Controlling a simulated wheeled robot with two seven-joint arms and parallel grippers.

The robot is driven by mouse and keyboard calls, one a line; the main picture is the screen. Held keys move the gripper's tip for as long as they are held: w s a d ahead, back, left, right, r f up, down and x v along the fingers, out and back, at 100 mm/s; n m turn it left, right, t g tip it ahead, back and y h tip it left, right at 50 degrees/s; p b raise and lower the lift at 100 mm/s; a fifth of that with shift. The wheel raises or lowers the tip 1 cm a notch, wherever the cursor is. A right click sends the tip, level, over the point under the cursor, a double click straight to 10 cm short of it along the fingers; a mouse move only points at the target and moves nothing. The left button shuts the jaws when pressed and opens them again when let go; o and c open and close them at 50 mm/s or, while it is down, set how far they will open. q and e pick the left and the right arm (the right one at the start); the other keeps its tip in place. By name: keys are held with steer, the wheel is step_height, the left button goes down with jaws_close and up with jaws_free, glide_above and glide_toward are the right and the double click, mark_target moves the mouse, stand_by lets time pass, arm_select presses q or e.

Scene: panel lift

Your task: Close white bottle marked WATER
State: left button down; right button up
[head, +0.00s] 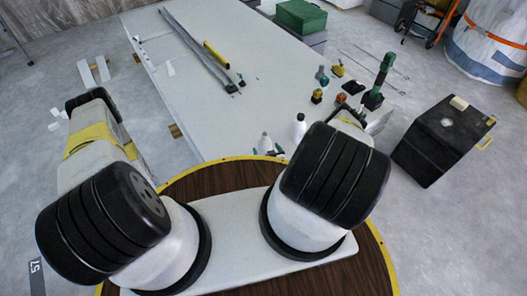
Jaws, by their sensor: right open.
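Two small white bottles stand near the right front edge of the large pale panel. One bottle (299,128) has a dark top and is close to my right arm. The other bottle (265,144) is nearer to me and to the left, with a greyish top. No lettering is readable on either, so I cannot tell which is marked WATER, nor whether a cap is on. My right gripper (377,123) shows only partly beyond my right arm, to the right of both bottles and apart from them. It is open. My left gripper is out of view.
Small coloured items, one yellow-orange (338,69), and a tall green-and-black tool (378,84) stand near the panel's right side. A black box (441,141) stands at right. Long rails (196,47) and a yellow tube (216,54) lie on the panel (262,75). Its centre is clear.

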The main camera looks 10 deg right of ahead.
steer(key=shift+w+f, duration=0.25)
steer(key=shift+w, duration=0.2)
steer(key=shift+d+f+x, duration=0.1)
steer(key=shift+x, duration=1.2)
steer(key=shift+d+f+x, duration=0.1)
steer(key=shift+f+x, duration=0.05)
steer(key=shift+x, duration=1.15)
steer(key=shift+s, duration=0.1)
jaws_close()
